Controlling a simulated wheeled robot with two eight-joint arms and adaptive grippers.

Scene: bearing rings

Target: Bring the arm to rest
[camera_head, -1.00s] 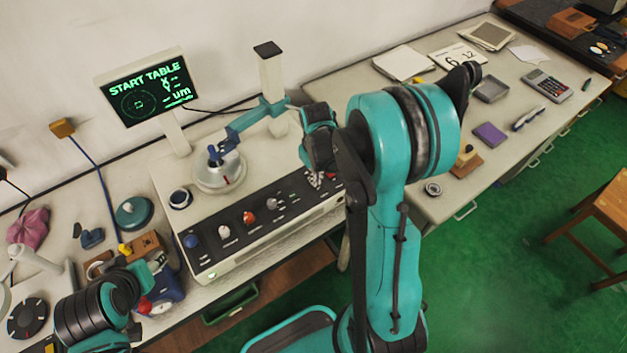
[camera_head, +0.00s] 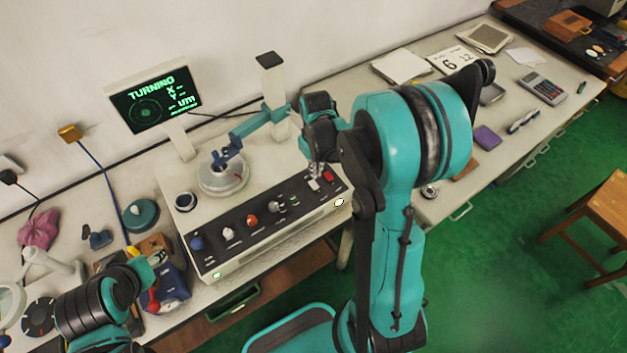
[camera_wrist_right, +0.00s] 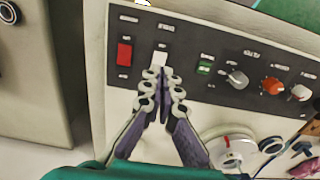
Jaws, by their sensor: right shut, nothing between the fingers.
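My right arm reaches over the grey measuring machine (camera_head: 290,217). My right gripper (camera_head: 316,172) is at the right end of the machine's dark control panel (camera_head: 262,222). In the right wrist view, the gripper (camera_wrist_right: 161,88) is shut and empty, its fingertips at a white button (camera_wrist_right: 159,58) beside a red one (camera_wrist_right: 124,54). I cannot tell whether they touch it. The screen (camera_head: 153,101) reads "TURNING". The round table (camera_head: 222,178) sits under the blue probe arm (camera_head: 245,128). My left gripper (camera_head: 146,277) is low at the left, its fingers unclear.
A teal round object (camera_head: 140,214), a pink cloth (camera_head: 38,229) and small tools crowd the bench at the left. At the right are a calculator (camera_head: 541,88), a purple box (camera_head: 487,137) and a calendar (camera_head: 452,62). A wooden stool (camera_head: 597,220) stands on the green floor.

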